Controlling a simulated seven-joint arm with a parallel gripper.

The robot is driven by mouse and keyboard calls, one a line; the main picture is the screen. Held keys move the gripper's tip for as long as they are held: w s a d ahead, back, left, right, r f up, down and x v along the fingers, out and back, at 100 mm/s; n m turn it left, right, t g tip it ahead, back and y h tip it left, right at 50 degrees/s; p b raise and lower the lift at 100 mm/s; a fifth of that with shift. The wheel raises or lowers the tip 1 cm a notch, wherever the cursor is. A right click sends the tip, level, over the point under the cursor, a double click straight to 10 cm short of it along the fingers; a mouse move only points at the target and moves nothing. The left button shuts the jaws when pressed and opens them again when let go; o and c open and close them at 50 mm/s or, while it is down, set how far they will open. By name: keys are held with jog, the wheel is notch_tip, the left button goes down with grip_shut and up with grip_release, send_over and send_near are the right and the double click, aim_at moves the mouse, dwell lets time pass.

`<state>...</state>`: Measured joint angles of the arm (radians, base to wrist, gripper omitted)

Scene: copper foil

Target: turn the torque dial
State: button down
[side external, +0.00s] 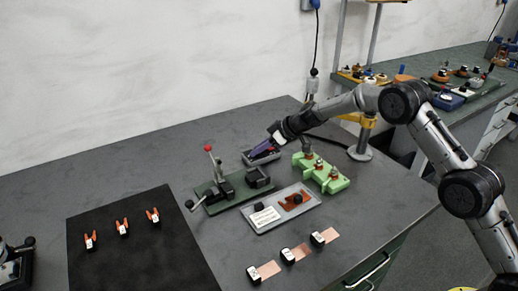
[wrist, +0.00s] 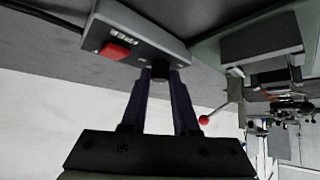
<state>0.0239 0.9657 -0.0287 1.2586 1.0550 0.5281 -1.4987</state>
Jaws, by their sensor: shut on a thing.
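The torque dial is a small black knob (wrist: 160,73) on the edge of a grey box (wrist: 150,30) in the wrist view. The box has a red block (wrist: 116,51) and a label reading "FREE" beside the knob. My gripper (wrist: 160,78) has its two dark purple fingers on either side of the knob, shut on it. The arm and fingers cover much of the box and hide the knob there.
A green-based clamp fixture with a red-tipped lever (side external: 208,149) stands just left of the box. A grey tray (side external: 269,221) and a light green block (side external: 333,184) are in front. Copper strips with black holders (side external: 270,269) lie near the front edge. A black mat (side external: 130,262) is at left.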

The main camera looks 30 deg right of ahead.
jog(key=m+h, duration=0.1)
jog(key=m+t+h, duration=0.1)
jog(key=m, duration=0.1)
jog(key=shift+s+a+m, duration=0.15)
jog(key=shift+m, duration=0.15)
jog(key=shift+f+m+t+h, duration=0.1)
jog(key=shift+m+t+h, duration=0.2)
jog(key=shift+m+h, duration=0.35)
jog(key=c, duration=0.7)
grip_release()
jog(key=shift+o, duration=0.2)
jog(key=v, duration=1.4)
jog(key=shift+a, duration=0.1)
